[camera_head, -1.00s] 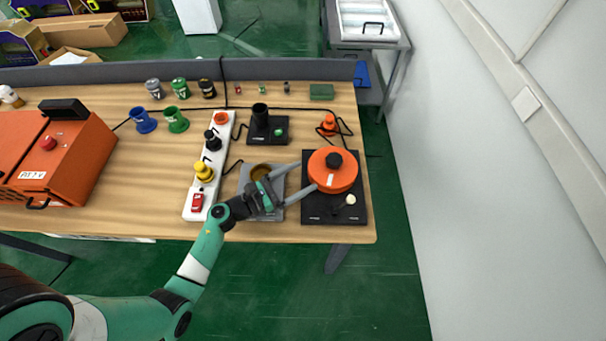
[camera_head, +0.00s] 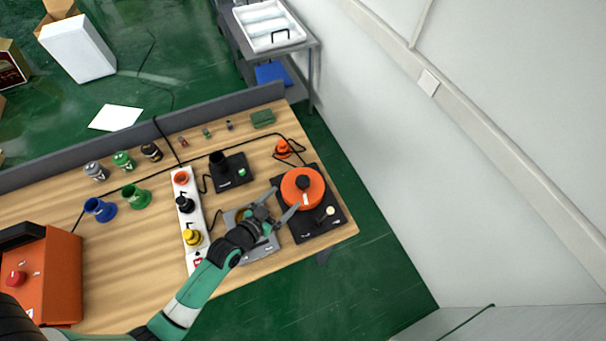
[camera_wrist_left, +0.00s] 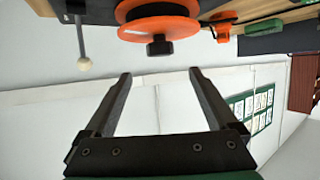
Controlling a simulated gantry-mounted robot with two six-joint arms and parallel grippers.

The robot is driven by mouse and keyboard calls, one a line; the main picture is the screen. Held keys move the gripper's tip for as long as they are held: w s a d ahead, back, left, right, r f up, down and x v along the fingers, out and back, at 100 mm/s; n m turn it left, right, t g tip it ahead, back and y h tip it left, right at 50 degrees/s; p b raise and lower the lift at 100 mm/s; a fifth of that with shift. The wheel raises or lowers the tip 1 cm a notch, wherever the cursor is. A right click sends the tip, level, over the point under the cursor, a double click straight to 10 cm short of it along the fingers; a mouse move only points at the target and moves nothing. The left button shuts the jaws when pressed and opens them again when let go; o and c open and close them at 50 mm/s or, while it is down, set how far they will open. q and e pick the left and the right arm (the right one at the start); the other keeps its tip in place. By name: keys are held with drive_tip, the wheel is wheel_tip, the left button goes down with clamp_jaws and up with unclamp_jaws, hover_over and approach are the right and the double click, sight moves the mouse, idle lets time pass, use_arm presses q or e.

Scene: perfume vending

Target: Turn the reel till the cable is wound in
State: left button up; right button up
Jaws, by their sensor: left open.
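The orange reel (camera_head: 300,198) with a black centre knob (camera_head: 303,182) sits on a black base plate (camera_head: 308,233) at the table's right end. My left gripper (camera_head: 284,200) is open and empty at the reel's left side, fingers pointing at it. In the left wrist view the orange reel (camera_wrist_left: 160,28) and its black knob (camera_wrist_left: 158,46) lie beyond my open fingertips (camera_wrist_left: 160,72), with nothing between them. A black cable (camera_head: 262,138) runs along the table to an orange plug-like piece (camera_head: 283,150) behind the reel. My right gripper is not in view.
A pale-tipped lever (camera_head: 329,211) stands on the reel's base. A grey plate (camera_head: 262,250) lies under my left gripper. A white button strip (camera_head: 183,217) and a black stand (camera_head: 232,175) are to the left. The table's right edge is close to the reel.

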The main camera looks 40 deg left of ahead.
sight(302, 182)
use_arm(q)
drive_tip(key=b+x, duration=0.3)
drive_tip(key=x, duration=0.8)
drive_tip(key=shift+w+a, duration=0.1)
drive_tip(key=shift+w, duration=0.2)
clamp_jaws()
